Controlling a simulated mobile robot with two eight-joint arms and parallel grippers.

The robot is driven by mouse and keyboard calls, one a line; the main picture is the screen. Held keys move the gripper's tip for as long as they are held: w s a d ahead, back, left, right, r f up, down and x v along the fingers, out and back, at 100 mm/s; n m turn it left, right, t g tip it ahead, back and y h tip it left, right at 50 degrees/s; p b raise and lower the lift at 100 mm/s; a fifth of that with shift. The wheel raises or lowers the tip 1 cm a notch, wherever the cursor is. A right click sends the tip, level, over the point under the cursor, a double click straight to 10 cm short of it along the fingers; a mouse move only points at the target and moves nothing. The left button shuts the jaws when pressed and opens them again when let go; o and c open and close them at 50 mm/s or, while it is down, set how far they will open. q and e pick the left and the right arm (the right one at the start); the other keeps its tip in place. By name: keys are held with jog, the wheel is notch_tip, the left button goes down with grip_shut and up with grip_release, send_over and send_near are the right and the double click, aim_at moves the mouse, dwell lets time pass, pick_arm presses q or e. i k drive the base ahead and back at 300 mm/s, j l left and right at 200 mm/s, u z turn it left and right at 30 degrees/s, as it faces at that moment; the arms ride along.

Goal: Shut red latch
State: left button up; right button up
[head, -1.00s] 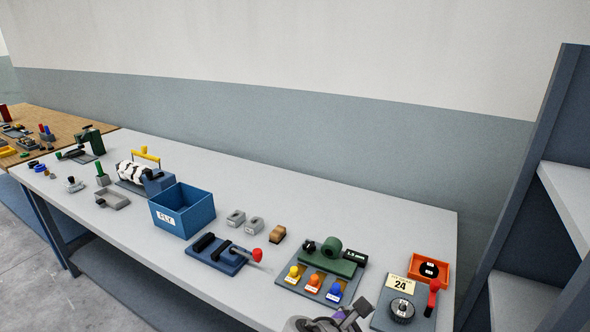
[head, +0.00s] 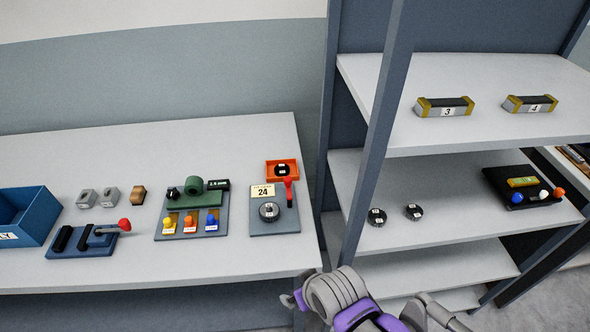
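A red-handled lever (head: 289,190) stands upright at the right of a grey plate (head: 288,222), which also carries a card marked 24 and a dark round dial. A second red handle, a knob (head: 124,225), is on a lever lying over a blue block fixture (head: 95,245) further left. I cannot tell which is the red latch. My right arm, grey and purple, reaches in at the bottom, below the table's front edge. Its gripper (head: 292,300) is mostly hidden, so its fingers do not show clearly. It touches neither red handle. My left gripper is out of view.
An orange tray (head: 283,169) sits behind the grey plate. A fixture with yellow, orange and blue knobs (head: 191,222) and a blue bin (head: 30,215) stand left. A shelf rack with an upright post (head: 375,130) closes in on the right. The table front is clear.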

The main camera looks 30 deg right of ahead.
aim_at(286, 179)
jog(key=z, duration=0.95)
